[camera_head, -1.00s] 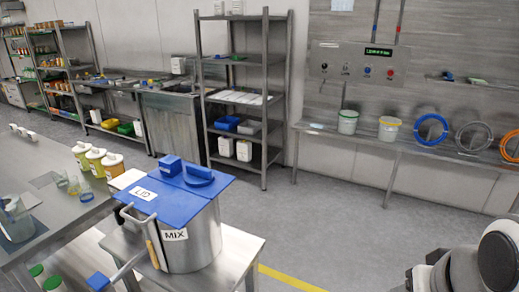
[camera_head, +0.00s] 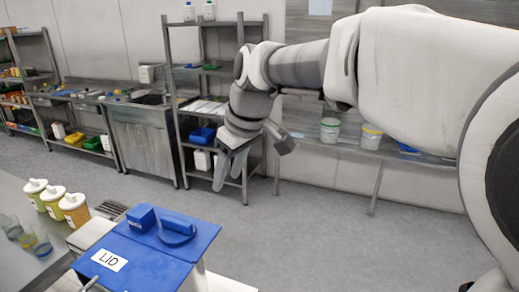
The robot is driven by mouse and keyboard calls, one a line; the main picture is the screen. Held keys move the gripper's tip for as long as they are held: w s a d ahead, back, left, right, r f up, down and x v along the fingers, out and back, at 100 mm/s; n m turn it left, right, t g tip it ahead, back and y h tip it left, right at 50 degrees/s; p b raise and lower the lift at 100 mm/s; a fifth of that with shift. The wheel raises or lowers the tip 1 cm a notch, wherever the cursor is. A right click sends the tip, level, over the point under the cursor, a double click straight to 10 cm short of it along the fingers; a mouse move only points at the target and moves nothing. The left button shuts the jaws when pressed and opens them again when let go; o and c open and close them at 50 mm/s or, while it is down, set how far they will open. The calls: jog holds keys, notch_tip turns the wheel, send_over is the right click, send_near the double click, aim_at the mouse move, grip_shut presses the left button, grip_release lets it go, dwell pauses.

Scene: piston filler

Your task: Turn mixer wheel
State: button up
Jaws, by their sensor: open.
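The mixer pot is at the lower left of the head view, topped by a flat blue lid (camera_head: 140,258) with a white "LID" label. A blue block (camera_head: 142,217) and a low round blue piece with a raised bar (camera_head: 178,231) stand on the lid; I cannot tell for certain which is the mixer wheel. The steel pot below is mostly out of frame. My gripper (camera_head: 232,182) hangs at the end of my raised arm, fingers pointing down, open and empty. In the picture it is above and right of the lid, clearly apart from it.
A metal shelf (camera_head: 173,113) stands behind my gripper. Two white buckets (camera_head: 329,131) are on the back bench. The grey floor (camera_head: 320,235) right of the lid is clear.

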jog(key=w+a+n+g, duration=0.1)
jog(key=w+a+n, duration=0.15)
jog(key=a, duration=0.55)
jog(key=y+p, duration=0.1)
send_near(176, 220)
jog(key=shift+n, duration=0.25)
jog(key=x, duration=0.9)
jog(key=shift+s, duration=0.1)
jog(key=shift+c, duration=0.3)
jog(key=shift+r, duration=0.1)
grip_shut()
